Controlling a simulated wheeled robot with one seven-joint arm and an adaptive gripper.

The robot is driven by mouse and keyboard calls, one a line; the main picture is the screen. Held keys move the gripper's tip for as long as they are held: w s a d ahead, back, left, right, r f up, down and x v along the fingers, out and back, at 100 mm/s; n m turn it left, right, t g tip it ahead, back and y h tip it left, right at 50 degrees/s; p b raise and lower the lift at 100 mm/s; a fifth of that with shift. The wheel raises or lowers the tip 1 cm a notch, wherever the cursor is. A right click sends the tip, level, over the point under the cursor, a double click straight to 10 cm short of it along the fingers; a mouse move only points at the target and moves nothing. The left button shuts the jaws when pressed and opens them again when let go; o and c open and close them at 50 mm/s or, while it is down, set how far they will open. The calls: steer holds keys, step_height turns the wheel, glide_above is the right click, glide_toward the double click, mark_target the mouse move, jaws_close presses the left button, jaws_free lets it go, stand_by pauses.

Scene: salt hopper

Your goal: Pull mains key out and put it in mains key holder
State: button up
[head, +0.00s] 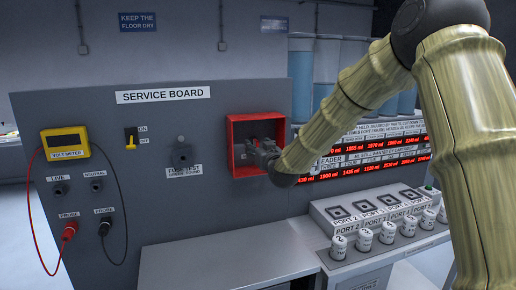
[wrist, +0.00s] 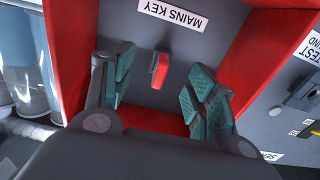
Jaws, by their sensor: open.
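The mains key shows in the wrist view as a small red handle (wrist: 159,70) on the grey panel inside a red-walled box, with a MAINS KEY label beside it. My gripper (wrist: 161,82) is open, its teal-padded fingers on either side of the key with gaps between. In the head view my gripper (head: 260,150) reaches into the red box (head: 232,148) on the service board and hides the key. I cannot make out a mains key holder in either view.
The service board (head: 105,118) carries a yellow voltmeter (head: 66,143), probes, a yellow switch (head: 131,137) and a fuse test fitting (head: 182,155). The red box's walls stand close around my gripper. A port unit (head: 330,212) and several white labelled jars are at the right. The grey bench (head: 215,262) below is clear.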

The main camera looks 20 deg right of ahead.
mark_target(258, 146)
steer(key=shift+s+b, duration=0.35)
steer(key=shift+s, duration=1.75)
steer(key=s, duration=1.2)
steer(key=shift+d, duration=0.25)
